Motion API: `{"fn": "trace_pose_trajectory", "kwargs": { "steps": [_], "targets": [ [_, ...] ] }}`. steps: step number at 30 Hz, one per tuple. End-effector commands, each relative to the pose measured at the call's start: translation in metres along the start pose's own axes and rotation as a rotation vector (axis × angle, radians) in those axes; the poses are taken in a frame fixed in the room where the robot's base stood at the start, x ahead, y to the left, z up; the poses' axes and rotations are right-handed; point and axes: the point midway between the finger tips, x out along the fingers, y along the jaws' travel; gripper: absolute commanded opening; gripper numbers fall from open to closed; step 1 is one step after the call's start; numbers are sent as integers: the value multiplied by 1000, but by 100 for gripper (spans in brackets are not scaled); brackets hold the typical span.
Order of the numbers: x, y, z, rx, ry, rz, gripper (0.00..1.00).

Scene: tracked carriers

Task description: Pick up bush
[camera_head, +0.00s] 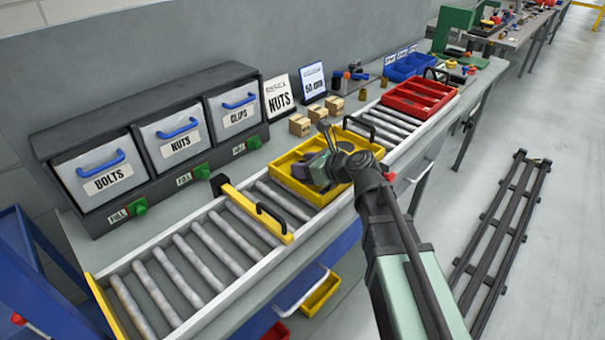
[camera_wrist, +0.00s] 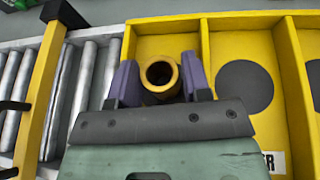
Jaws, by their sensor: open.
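The bush is a brass-yellow hollow ring (camera_wrist: 162,92), seen from above in the wrist view. It stands in the left compartment of the yellow tray (camera_wrist: 226,22), its round hole facing up. My gripper (camera_wrist: 159,68) is open, with one purple-grey finger on each side of the bush. I cannot tell whether the fingers touch it. In the head view my gripper (camera_head: 318,171) is down over the yellow tray (camera_head: 300,199) on the roller track, and my arm hides the bush there.
A yellow gate bar with a black handle (camera_head: 272,218) crosses the rollers left of the tray. A red tray (camera_head: 418,96) sits further along the track. Small cardboard boxes (camera_head: 300,125) and labelled bins (camera_head: 172,138) stand behind. The near-left rollers are empty.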

Motion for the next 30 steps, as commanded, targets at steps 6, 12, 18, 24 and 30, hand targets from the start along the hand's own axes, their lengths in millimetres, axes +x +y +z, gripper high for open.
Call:
{"fn": "trace_pose_trajectory", "kwargs": {
  "steps": [6, 12, 18, 24, 30],
  "targets": [
    [7, 0, 0, 0, 0, -1, 44],
    [6, 0, 0, 0, 0, -1, 18],
    [6, 0, 0, 0, 0, -1, 11],
    [4, 0, 6, 0, 0, -1, 11],
    [-6, 0, 30, 0, 0, -1, 11]
  ]
}}
